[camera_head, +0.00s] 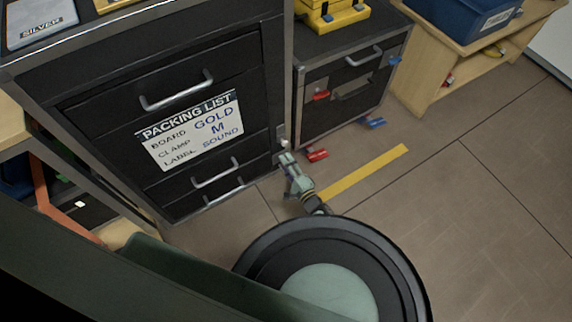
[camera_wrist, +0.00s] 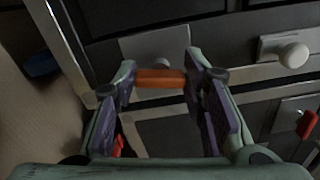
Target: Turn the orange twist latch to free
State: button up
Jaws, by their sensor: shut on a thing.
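The orange twist latch (camera_wrist: 160,78) shows in the wrist view as a short bar lying crosswise between my fingertips. It sits in front of a grey plate on a dark, metal-edged front. My gripper (camera_wrist: 158,82) is shut on it, one finger at each end of the bar. In the head view my gripper (camera_head: 287,160) is low at the right edge of the black drawer cabinet (camera_head: 110,82). The latch cannot be made out there, hidden by the gripper.
A white round knob (camera_wrist: 293,55) stands right of the latch. A black case (camera_head: 335,115) with red and blue latches is right of the cabinet. A red piece (camera_head: 316,155) and a blue piece (camera_head: 375,123) show near its base. Floor with a yellow strip (camera_head: 365,174) is open at right.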

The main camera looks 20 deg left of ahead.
jog(key=shift+n, duration=1.1)
jog(key=o, duration=1.2)
jog(key=shift+c, duration=0.2)
